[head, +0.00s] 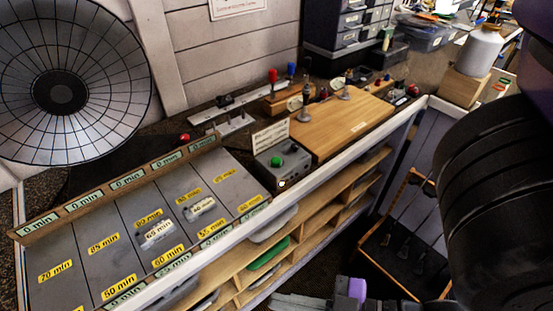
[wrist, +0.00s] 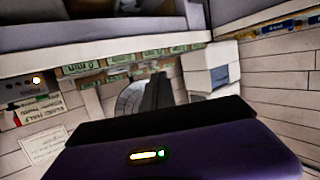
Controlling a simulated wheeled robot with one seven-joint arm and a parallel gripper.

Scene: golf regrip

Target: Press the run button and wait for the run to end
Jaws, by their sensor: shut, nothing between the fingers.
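The green run button (head: 277,161) sits on top of a small grey box (head: 284,171) at the middle of the bench. A small white light shows on the box's front edge. A white sign with print too small to read stands behind the box. My gripper (head: 278,300) shows partly at the bottom edge of the head view, grey with a purple part. It is shut and empty, lower in the picture than the button and well apart from it. In the wrist view a purple and black body with a lit green-yellow indicator fills the lower part; the button is not clear there.
A grey board (head: 88,263) with yellow minute labels lies left of the box, with two grey labelled pieces on it. A wooden board (head: 341,122) lies right of it. Wooden shelves (head: 290,258) run under the bench's white front edge. My dark arm covers the right side.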

